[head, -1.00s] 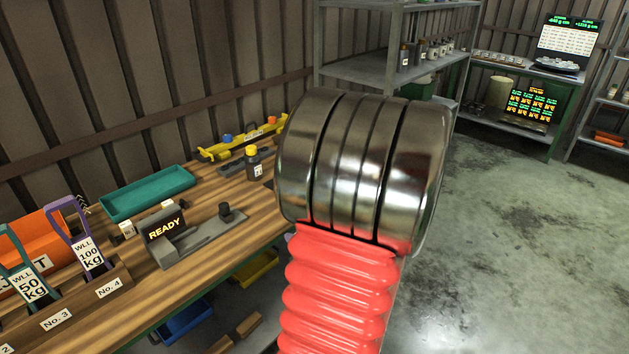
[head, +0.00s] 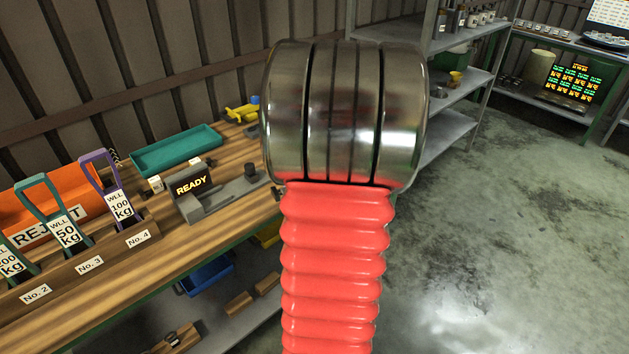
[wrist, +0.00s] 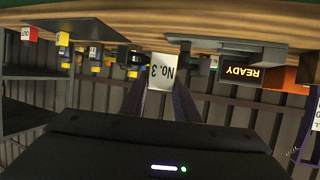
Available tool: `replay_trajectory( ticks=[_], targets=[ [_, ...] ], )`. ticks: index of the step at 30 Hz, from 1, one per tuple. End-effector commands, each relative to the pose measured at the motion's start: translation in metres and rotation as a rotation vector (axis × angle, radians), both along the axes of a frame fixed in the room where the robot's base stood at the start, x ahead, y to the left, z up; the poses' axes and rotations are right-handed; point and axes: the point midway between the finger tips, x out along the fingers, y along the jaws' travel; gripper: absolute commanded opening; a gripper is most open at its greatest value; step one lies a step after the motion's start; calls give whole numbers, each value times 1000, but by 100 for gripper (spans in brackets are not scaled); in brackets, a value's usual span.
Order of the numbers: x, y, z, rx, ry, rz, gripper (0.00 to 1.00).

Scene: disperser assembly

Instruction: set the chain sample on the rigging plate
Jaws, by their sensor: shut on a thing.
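In the wrist view, which shows the bench upside down, a small white piece marked No. 3 (wrist: 162,72) sits between the two dark purple fingers of my gripper (wrist: 160,95). The gripper is shut on it. I take it to be the chain sample; no chain links can be made out. The head view hides the gripper and sample behind my arm. A grey base (head: 222,194) beside the READY display (head: 191,184) lies on the bench; I cannot tell if it is the rigging plate. The display also shows in the wrist view (wrist: 241,73).
Slings tagged WLL 50 kg (head: 65,232) and WLL 100 kg (head: 120,204) stand in a wooden rack. Behind are an orange REJECT bin (head: 25,215) and a teal tray (head: 176,151). Metal shelves (head: 455,95) stand at the back right. The floor (head: 500,220) at right is clear.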

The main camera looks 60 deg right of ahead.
Motion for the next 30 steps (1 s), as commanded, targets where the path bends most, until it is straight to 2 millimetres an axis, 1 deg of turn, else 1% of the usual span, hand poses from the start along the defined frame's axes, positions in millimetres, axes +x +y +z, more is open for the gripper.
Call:
replay_trajectory(
  ticks=[1,3,8,14,18,23,29,30],
  targets=[
    [13,8,-1,2,-2,10,0],
    [28,17,-4,3,-3,17,0],
    [61,42,-9,6,-4,39,0],
    [98,79,-17,12,-3,75,0],
    [122,110,-23,14,-1,109,0],
    [147,149,-30,15,3,156,0],
    [174,201,-38,15,7,223,0],
    [179,213,-40,14,8,239,0]
  ],
)
